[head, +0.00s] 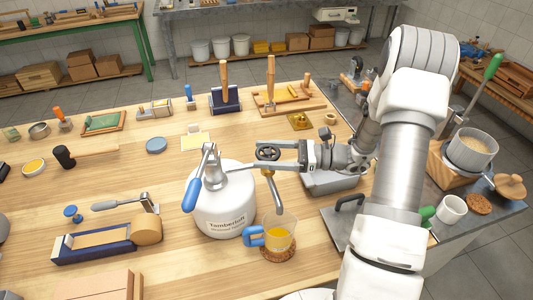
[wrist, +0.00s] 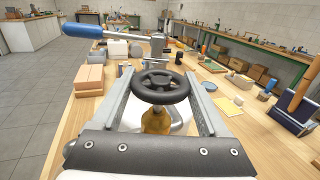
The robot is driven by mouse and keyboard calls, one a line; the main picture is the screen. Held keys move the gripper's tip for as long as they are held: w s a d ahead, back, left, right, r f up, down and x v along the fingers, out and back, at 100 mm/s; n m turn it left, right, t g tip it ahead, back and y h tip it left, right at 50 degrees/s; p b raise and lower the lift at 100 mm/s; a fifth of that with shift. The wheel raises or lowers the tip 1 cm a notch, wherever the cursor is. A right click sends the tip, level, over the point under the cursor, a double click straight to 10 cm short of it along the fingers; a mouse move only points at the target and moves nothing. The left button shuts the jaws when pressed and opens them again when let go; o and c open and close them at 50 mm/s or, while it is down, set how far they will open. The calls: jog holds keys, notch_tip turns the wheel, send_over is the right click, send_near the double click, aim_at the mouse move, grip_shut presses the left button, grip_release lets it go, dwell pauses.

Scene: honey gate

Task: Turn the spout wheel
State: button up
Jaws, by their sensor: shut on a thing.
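The spout wheel (head: 267,153) is a small black handwheel with spokes, above the brass spout (head: 273,192) on the right of the white tank (head: 222,208). In the wrist view the wheel (wrist: 160,87) lies between the two finger bars. My gripper (head: 262,156) comes in from the right and is shut on the wheel; the contact points are hard to see. A clear cup (head: 280,236) with a blue handle stands on a round cork coaster (head: 277,254) under the spout and holds golden honey. The tank has a lever with a blue grip (head: 192,195) on top.
A roller stand (head: 95,243) lies left of the tank, with cardboard-coloured blocks (head: 105,285) at the front. A grey metal block (head: 332,182) sits below my gripper. A white mug (head: 451,209) and a pot (head: 471,150) stand right. Bench wood left of the tank is partly clear.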

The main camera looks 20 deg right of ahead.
jog(key=shift+m+t, duration=0.3)
jog(key=shift+t, duration=0.1)
jog(key=m+t+h, duration=0.4)
jog(key=t, duration=0.2)
jog(key=shift+m, duration=0.3)
jog(key=m+t+h, duration=0.2)
jog(key=h, duration=0.1)
jog(key=shift+r+m+t+p, duration=0.1)
jog(key=shift+m+t+p, duration=0.2)
jog(key=shift+m, duration=0.1)
jog(key=m+t+h+p, duration=0.2)
jog(key=m+h+p, duration=0.1)
jog(key=h+p, duration=0.1)
jog(key=shift+r+h+p, duration=0.1)
jog(key=shift+h+p, duration=0.2)
jog(key=shift+h, duration=0.3)
jog(key=shift+d+f+m+t+h+p, duration=0.1)
jog(key=shift+m+t+h+p, duration=0.15)
jog(key=shift+m+h+p, duration=1)
jog(key=shift+d+f+m+t+h+p, duration=0.1)
jog(key=shift+m+t+h+p, duration=0.2)
jog(key=shift+m+h, duration=1.1)
jog(key=shift+m+g+h+p, duration=0.4)
jog(key=shift+m+h+p, duration=0.3)
jog(key=shift+h+p, duration=0.75)
jog(key=shift+m+g+h+p, duration=0.35)
jog(key=shift+m+h+p, duration=0.45)
jog(key=shift+h, duration=1)
jog(key=shift+n, duration=0.25)
